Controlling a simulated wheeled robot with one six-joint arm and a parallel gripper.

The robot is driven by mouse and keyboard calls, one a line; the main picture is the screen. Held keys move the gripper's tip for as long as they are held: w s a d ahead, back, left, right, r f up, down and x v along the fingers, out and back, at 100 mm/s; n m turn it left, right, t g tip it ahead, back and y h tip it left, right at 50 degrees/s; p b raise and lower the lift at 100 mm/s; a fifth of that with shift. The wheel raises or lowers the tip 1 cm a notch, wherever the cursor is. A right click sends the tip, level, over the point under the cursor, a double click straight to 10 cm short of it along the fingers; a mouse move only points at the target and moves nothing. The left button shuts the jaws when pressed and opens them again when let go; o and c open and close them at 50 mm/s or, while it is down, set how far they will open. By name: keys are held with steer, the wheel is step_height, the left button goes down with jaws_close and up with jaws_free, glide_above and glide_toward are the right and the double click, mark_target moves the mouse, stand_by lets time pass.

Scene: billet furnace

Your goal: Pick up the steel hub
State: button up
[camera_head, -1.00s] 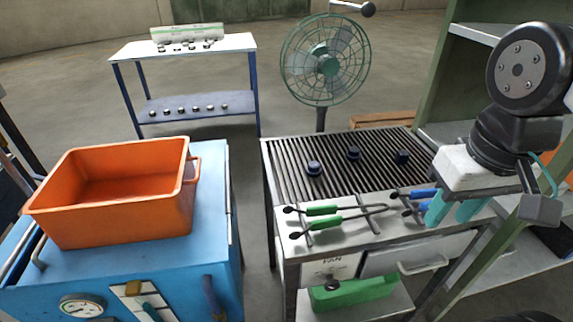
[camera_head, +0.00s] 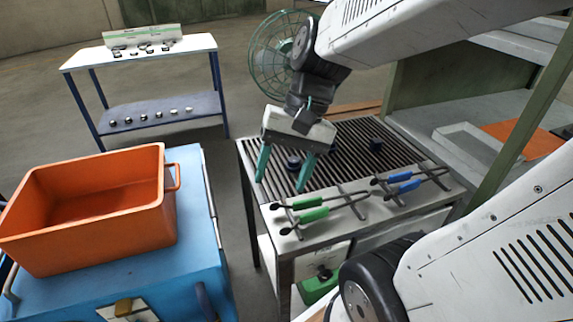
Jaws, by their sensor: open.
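Dark, round hub-like pieces sit on the slatted grate (camera_head: 345,165). One dark hub (camera_head: 294,161) is at the grate's left part and shows between my gripper's fingers. Another (camera_head: 376,144) stands farther right. A third, seen between them earlier, is now hidden, apparently behind my gripper. My gripper (camera_head: 283,180) points down over the left part of the grate with its teal fingers apart and nothing held. I cannot tell its exact height above the near hub, or which piece is the steel one.
Green-handled tongs (camera_head: 312,214) and blue-handled tongs (camera_head: 405,188) lie on the bench's front ledge. An orange bin (camera_head: 120,225) stands on a blue cabinet (camera_head: 190,260) at left. A fan (camera_head: 272,60) is behind the grate. A back table (camera_head: 90,60) bears several small parts.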

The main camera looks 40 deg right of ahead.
steer(key=w+d+f+m+t+y, duration=0.1)
steer(key=w+d+f+m+y, duration=0.15)
steer(key=w+m, duration=0.3)
steer(key=m+t+y, duration=0.2)
steer(key=m+t, duration=0.8)
steer(key=m, duration=0.7)
glide_toward(296, 160)
steer(key=shift+h, duration=0.25)
steer(key=x, duration=0.3)
steer(key=r+x, duration=0.1)
steer(key=x, duration=0.1)
steer(key=shift+a, duration=0.35)
steer(key=shift+w+d+f, duration=0.1)
steer(key=shift+d+f, duration=0.1)
steer(key=shift+f, duration=0.1)
steer(key=x, duration=0.7)
steer(key=shift+w+a+f, duration=0.1)
steer(key=shift+w+f, duration=0.1)
jaws_close()
